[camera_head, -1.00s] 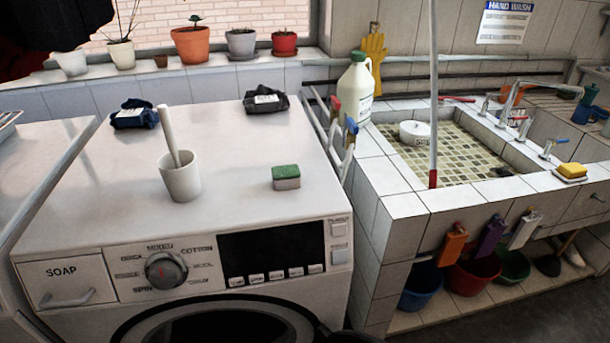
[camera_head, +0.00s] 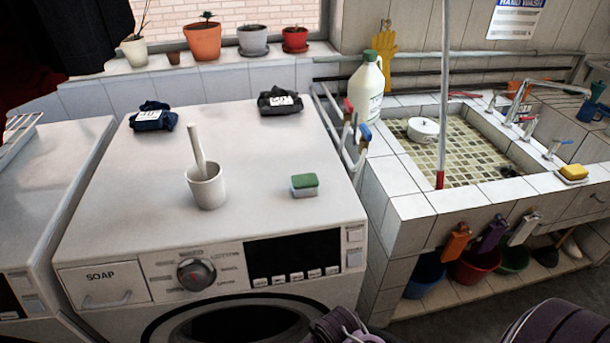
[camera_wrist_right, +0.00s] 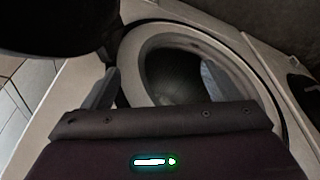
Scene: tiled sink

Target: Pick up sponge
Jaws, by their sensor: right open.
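A green-topped sponge (camera_head: 305,185) with a pale lower layer lies flat on the white washing machine (camera_head: 110,215), right of a white cup (camera_head: 207,187). A second sponge, yellow (camera_head: 573,171), lies on the sink's tiled edge at the far right. My right gripper (camera_wrist_right: 158,76) is open in the right wrist view, in front of the machine's round door, with nothing between its fingers. Purple-grey parts of my right arm show at the bottom of the head view, below and apart from the green sponge. My left gripper is not in view.
A brush handle stands in the cup. Two dark cloth bundles (camera_head: 153,117) (camera_head: 280,102) lie at the back of the machine top. A white jug (camera_head: 366,90), taps and a pole (camera_head: 442,110) stand to the right. The machine top around the sponge is clear.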

